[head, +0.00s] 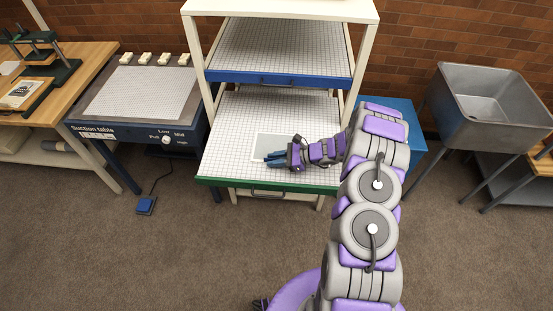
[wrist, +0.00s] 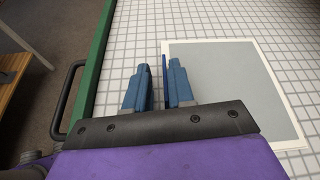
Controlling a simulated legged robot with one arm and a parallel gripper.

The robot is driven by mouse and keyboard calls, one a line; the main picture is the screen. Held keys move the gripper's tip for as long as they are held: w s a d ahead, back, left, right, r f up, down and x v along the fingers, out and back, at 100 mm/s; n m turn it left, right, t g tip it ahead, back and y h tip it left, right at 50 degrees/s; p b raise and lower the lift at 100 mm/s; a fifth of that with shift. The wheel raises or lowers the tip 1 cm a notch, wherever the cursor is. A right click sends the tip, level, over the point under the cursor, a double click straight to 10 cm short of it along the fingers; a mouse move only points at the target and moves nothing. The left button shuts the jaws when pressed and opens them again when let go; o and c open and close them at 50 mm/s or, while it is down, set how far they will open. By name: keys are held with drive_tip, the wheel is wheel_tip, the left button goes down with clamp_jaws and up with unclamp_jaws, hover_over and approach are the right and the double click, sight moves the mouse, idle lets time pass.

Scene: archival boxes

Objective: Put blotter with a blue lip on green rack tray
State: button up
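The blotter, a grey sheet with a pale border (wrist: 240,80), lies flat on the white gridded surface of the green-edged rack tray (wrist: 92,75). Its narrow blue lip (wrist: 165,72) runs along its left edge in the wrist view. In the head view the blotter (head: 268,143) is on the pulled-out green rack tray (head: 260,184), partly hidden by my gripper (head: 267,160). In the wrist view my gripper (wrist: 159,72) has its blue fingers apart, with a visible gap. The lip is between them, close beside the right finger; contact cannot be told.
A blue-edged rack tray (head: 270,78) sits above the green one in the cream rack (head: 280,8). A suction table (head: 145,95) stands to the left and a metal sink (head: 490,100) to the right. A blue box (head: 403,115) stands beside the rack.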

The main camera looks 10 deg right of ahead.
drive_tip(key=shift+o, duration=0.7)
drive_tip(key=shift+d+r, duration=0.1)
drive_tip(key=shift+d, duration=1.2)
drive_tip(key=p+v, duration=0.1)
drive_tip(key=v, duration=1)
drive_tip(key=shift+s+r+p, duration=0.1)
drive_tip(key=shift+s+p, duration=0.05)
drive_tip(key=shift+p, duration=0.25)
drive_tip(key=shift+s+a+r, duration=0.1)
drive_tip(key=shift+r, duration=0.25)
drive_tip(key=s+a+r+n+g+h, duration=0.2)
drive_tip(key=s+a+r+n+g, duration=0.25)
drive_tip(key=s+a+r, duration=0.35)
drive_tip(key=s+a+r+n+g+h, duration=0.1)
drive_tip(key=s+a+r+n+g, duration=0.2)
drive_tip(key=s+a+r+n, duration=0.55)
drive_tip(key=s+r+n+h, duration=0.3)
drive_tip(key=s+r+h, duration=0.2)
drive_tip(key=s+r, duration=0.45)
drive_tip(key=s+d+n+t+h, duration=0.1)
drive_tip(key=s+d+n+h, duration=0.3)
drive_tip(key=s, duration=0.8)
drive_tip(key=shift+s+d+r+h, duration=0.25)
drive_tip(key=shift+d+h, duration=0.15)
drive_tip(key=shift+d, duration=0.35)
